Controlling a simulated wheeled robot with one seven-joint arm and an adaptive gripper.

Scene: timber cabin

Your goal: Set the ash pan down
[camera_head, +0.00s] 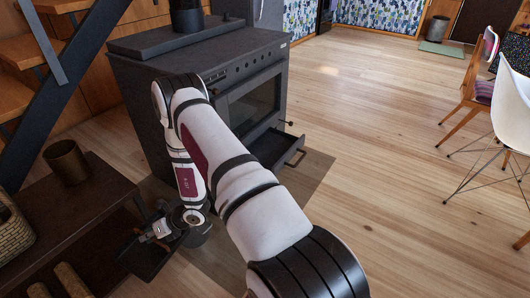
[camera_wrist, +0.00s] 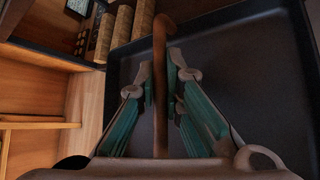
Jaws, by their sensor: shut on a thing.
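The ash pan (camera_head: 146,262) is a dark, shallow tray at the lower left in the head view, beside the low wooden shelf. In the wrist view its dark inside (camera_wrist: 252,75) fills the right side. A brown bar (camera_wrist: 160,100), apparently its handle, runs between my fingers. My gripper (camera_head: 160,231) points down over the pan and is shut on that bar, with a finger on each side in the wrist view (camera_wrist: 162,78). Whether the pan touches anything beneath it is hidden.
The low shelf (camera_head: 95,205) carries a metal pot (camera_head: 67,161) and a woven basket (camera_head: 12,232); logs (camera_head: 72,281) lie below. The dark stove (camera_head: 200,70) has its bottom drawer (camera_head: 278,148) pulled out. Wooden floor (camera_head: 390,130) is clear to the right, before the chairs.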

